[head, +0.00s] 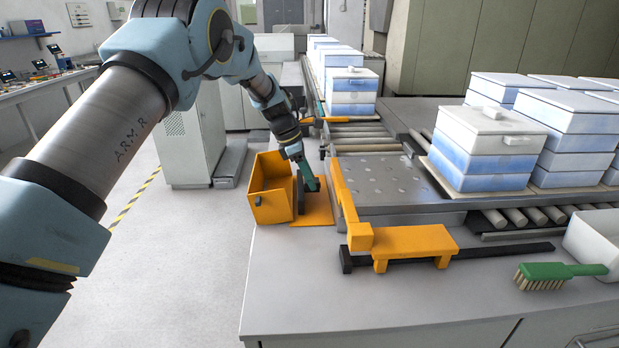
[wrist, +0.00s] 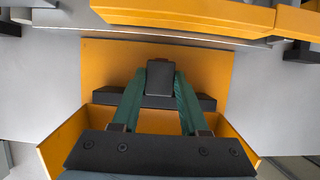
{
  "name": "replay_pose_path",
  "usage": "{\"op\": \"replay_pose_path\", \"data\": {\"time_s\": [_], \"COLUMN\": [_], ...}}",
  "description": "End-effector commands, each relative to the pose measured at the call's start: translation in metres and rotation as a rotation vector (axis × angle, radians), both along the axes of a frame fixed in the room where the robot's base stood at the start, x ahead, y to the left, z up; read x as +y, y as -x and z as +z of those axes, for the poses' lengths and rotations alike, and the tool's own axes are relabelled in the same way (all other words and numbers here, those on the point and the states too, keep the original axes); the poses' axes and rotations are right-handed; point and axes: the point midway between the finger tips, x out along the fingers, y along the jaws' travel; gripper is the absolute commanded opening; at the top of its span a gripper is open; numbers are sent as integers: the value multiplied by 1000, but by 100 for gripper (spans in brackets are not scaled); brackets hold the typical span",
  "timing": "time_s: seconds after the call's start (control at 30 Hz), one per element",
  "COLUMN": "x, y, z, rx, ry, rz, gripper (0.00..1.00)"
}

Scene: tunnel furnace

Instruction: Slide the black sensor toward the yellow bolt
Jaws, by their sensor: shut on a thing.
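My gripper (head: 309,184) reaches down over an orange-yellow box at the near-left end of the conveyor. In the wrist view its two green fingers (wrist: 160,78) are closed on a small black block, the black sensor (wrist: 160,80), one finger on each side. The sensor stands on a dark bar (wrist: 204,102) across an orange plate (wrist: 210,68). The fingers hide part of the bar. An orange-yellow bar (head: 345,197), perhaps the yellow bolt, lies right of the gripper, apart from it. An orange-yellow part also crosses the top of the wrist view (wrist: 185,12).
The orange-yellow box (head: 272,208) has raised walls beside the gripper. An orange bracket (head: 415,242) stands over a dark rail (head: 490,252) on the grey bench. Blue-white boxes (head: 484,160) stand on the conveyor. A green brush (head: 545,272) lies at right.

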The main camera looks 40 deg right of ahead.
Motion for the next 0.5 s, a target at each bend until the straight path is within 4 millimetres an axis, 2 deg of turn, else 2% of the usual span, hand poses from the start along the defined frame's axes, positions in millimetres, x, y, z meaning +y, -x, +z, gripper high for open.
{"op": "replay_pose_path", "data": {"time_s": [0.03,0.1,0.13,0.5], "x": [0,0,0,0], "y": [0,0,0,0], "z": [0,0,0,0], "rx": [0,0,0,0], "ry": [0,0,0,0], "rz": [0,0,0,0], "gripper": [8,1,0,0]}}
